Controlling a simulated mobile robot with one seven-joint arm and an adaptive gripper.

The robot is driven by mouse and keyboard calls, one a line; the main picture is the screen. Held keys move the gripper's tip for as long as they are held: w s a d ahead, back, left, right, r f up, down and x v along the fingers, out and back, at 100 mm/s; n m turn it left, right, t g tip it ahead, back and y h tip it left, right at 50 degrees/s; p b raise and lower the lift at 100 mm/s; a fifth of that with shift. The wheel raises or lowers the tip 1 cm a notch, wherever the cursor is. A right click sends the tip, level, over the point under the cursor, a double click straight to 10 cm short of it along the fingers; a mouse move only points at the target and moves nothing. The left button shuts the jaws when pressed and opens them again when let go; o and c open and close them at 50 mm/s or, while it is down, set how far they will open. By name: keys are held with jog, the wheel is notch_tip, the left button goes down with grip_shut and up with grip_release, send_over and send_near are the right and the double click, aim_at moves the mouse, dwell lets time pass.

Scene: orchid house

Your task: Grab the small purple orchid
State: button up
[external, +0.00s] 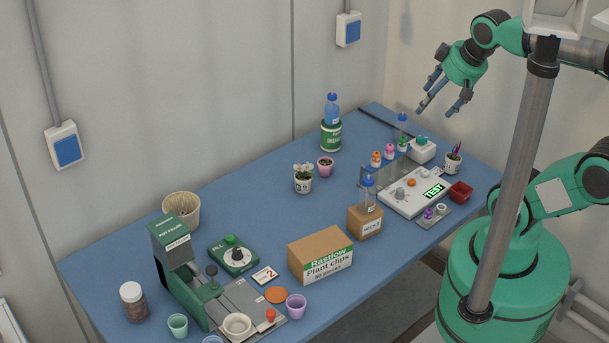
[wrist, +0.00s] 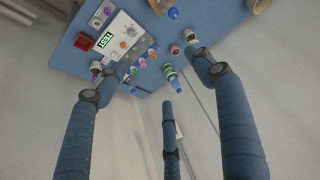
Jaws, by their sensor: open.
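My gripper (external: 442,106) is open and empty, its fingers spread, high above the right back part of the table. No small purple orchid is clear to me. A white pot (external: 453,165) at the right table end holds something thin and dark purplish, too small to make out; it also shows near the left finger in the wrist view (wrist: 96,66). A small purple item (external: 428,214) stands beside a white one on a grey tray (external: 443,214). My gripper touches none of these.
On the blue table (external: 240,208) are a test device (external: 415,192), a red box (external: 460,192), a pink pot (external: 325,167), a green can (external: 330,137) with a bottle, a plant clips carton (external: 320,255) and a pot filler (external: 172,255). My gripper has free air around it.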

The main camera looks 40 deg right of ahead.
jog(key=w+d+f+m+g, duration=0.2)
jog(key=w+d+f+m, duration=0.2)
jog(key=w+d+m, duration=0.5)
jog(key=m+g+y, duration=0.1)
jog(key=m+g, duration=0.1)
jog(key=m, duration=2.7)
send_over(455, 152)
jog(key=s+d, duration=0.1)
jog(key=d, duration=0.1)
notch_tip(455, 152, down, 26)
jog(key=shift+a+f+p, duration=0.15)
jog(key=shift+p, duration=0.3)
jog(key=shift+w+a+f+b, duration=0.2)
jog(key=shift+f+b, duration=0.1)
jog(key=shift+f, duration=1.1)
jog(key=shift+w+a+f+b, duration=0.15)
jog(key=shift+f+b, duration=0.1)
jog(key=shift+f, duration=1.2)
jog(key=shift+w+a+f+b, duration=0.1)
jog(key=shift+a+f+b, duration=0.15)
jog(key=shift+f, duration=1.15)
